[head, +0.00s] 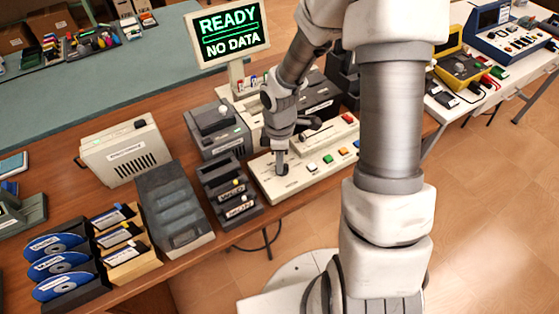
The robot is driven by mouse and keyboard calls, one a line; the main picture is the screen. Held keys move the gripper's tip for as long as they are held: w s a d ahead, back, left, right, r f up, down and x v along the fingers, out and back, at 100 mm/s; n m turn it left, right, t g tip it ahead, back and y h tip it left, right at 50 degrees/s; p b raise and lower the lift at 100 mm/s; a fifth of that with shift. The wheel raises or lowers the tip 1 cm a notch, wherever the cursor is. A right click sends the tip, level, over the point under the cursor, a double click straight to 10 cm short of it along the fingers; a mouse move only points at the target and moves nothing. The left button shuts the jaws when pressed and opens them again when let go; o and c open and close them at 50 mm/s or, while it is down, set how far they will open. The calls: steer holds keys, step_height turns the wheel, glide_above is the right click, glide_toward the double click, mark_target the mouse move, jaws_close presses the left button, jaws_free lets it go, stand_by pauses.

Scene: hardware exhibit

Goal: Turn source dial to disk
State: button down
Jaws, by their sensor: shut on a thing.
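The cream control panel (307,183) lies on the wooden table, with green, orange and blue buttons in a row on its right part. My gripper (282,170) points down over the left part of this panel and is shut on a small dark knob, which appears to be the source dial (282,172). The fingers hide most of the dial, and its setting cannot be read. The labels around it are too small to read.
Dark stacked trays (229,187) stand just left of the panel, and a grey drive box (218,128) behind them. A dark slotted case (173,208), disks in holders (60,265) and a cream box (122,150) stand further left.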

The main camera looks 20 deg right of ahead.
steer(key=shift+m, duration=0.4)
steer(key=m+b, duration=0.1)
steer(key=m, duration=0.2)
steer(key=shift+w+m, duration=0.15)
steer(key=shift+m, duration=0.15)
steer(key=m+b, duration=0.1)
steer(key=m, duration=0.2)
steer(key=shift+w+d+m, duration=0.1)
steer(key=shift+m, duration=0.3)
steer(key=m+b, duration=0.1)
steer(key=m, duration=0.3)
steer(key=shift+d, duration=0.15)
steer(key=shift+d+m, duration=0.1)
steer(key=shift+m, duration=1.6)
steer(key=c, duration=0.8)
jaws_free()
